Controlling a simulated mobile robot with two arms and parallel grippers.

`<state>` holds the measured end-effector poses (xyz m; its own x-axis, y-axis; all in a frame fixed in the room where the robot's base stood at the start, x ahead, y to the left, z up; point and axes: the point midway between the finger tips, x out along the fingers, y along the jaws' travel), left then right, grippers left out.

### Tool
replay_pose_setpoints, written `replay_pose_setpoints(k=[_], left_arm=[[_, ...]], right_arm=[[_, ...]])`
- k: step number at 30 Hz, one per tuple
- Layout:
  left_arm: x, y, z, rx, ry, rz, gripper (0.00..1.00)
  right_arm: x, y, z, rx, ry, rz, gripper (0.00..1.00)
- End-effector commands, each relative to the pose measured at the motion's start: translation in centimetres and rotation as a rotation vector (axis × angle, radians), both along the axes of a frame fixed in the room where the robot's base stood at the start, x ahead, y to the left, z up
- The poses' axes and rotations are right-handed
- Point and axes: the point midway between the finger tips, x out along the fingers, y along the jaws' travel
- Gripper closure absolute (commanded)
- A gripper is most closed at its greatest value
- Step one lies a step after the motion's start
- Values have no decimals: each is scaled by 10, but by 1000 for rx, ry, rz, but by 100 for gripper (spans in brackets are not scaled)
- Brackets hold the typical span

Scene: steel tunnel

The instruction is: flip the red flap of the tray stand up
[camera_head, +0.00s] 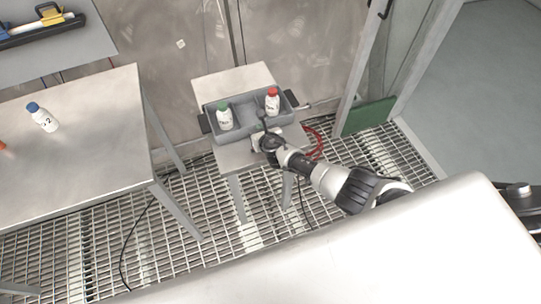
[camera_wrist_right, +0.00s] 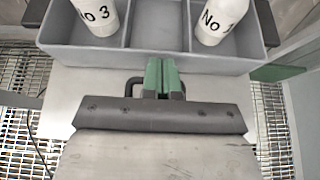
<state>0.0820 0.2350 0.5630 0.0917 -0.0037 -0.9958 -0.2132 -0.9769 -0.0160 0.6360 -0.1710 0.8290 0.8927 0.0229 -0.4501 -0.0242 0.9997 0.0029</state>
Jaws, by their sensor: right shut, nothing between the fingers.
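The tray stand (camera_head: 235,155) is a small pale metal table against the wall. A grey divided tray (camera_head: 246,105) sits on it, and the tray's front wall shows in the wrist view (camera_wrist_right: 90,56). I cannot make out a red flap in either view. My right gripper (camera_head: 259,131) is at the tray's front side, over the stand. In the right wrist view its green fingertips (camera_wrist_right: 161,72) are together and empty, close to the tray's front wall; I cannot tell whether they touch it. My left gripper is not in view.
A green-capped bottle (camera_head: 224,116) and a red-capped bottle (camera_head: 272,101) stand in the tray. Red cable-like loops (camera_head: 317,145) hang right of the stand. A larger table (camera_head: 85,150) with a blue-capped bottle (camera_head: 42,117) is at left. A green panel (camera_head: 368,117) stands right.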

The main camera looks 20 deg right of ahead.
Motion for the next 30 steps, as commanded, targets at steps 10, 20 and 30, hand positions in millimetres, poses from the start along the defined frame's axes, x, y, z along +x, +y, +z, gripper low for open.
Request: replay_pose_setpoints(k=[10, 20, 30], left_arm=[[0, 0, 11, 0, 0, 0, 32], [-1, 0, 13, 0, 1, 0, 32], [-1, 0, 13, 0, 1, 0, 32]], right_arm=[[7, 0, -1, -4, 102, 0, 100], [9, 0, -4, -5, 135, -1, 100], [9, 0, -4, -5, 135, 0, 100]])
